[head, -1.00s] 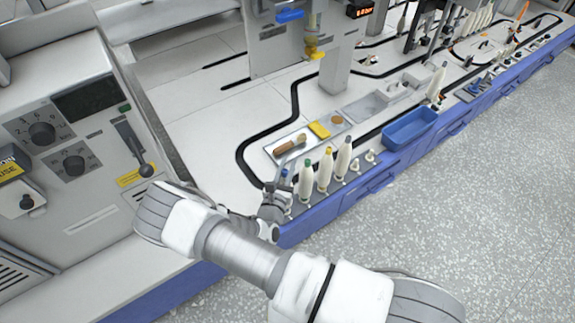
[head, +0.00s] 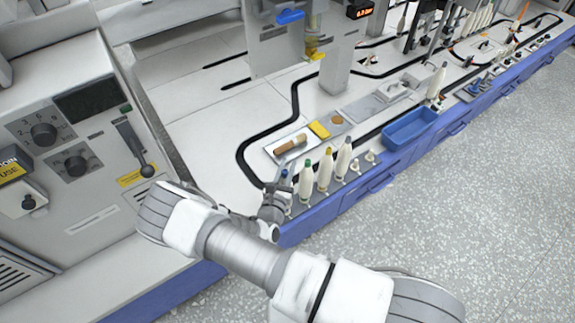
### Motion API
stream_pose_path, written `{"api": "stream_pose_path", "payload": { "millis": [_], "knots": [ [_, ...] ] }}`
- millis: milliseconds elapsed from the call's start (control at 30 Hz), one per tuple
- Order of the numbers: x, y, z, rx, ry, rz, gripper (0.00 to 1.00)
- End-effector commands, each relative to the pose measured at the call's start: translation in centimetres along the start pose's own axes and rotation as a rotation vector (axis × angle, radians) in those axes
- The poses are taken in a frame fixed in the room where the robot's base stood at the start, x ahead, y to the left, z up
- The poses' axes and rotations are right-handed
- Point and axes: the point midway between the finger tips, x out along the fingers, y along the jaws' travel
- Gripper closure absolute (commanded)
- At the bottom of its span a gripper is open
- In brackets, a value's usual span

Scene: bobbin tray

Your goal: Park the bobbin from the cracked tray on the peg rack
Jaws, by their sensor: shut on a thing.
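My gripper (head: 277,196) is at the near left end of the peg rack (head: 318,192), partly hidden by my own wrist. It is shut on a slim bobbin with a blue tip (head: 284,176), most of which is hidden. Whether this bobbin touches a peg cannot be told. On the rack stand white bobbins with a green tip (head: 306,180), a yellow tip (head: 325,168) and a grey tip (head: 343,157). Short empty pegs (head: 369,158) show to their right. A grey tray (head: 368,110) lies farther back; no crack can be made out.
A white tray (head: 270,151) behind the rack holds a wooden-handled brush (head: 291,144) and a yellow block (head: 319,130). A blue bin (head: 410,127) stands right of the rack. A control panel (head: 70,140) rises at the left. The bench's blue front edge is close.

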Motion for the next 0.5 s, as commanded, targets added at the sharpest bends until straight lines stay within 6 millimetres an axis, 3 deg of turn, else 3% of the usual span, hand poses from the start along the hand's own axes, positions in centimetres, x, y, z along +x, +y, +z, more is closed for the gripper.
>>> {"api": "stream_pose_path", "payload": {
  "millis": [500],
  "knots": [
    [-0.02, -0.03, -0.24, 0.000, -0.001, 0.000, 1.00]
  ]
}}
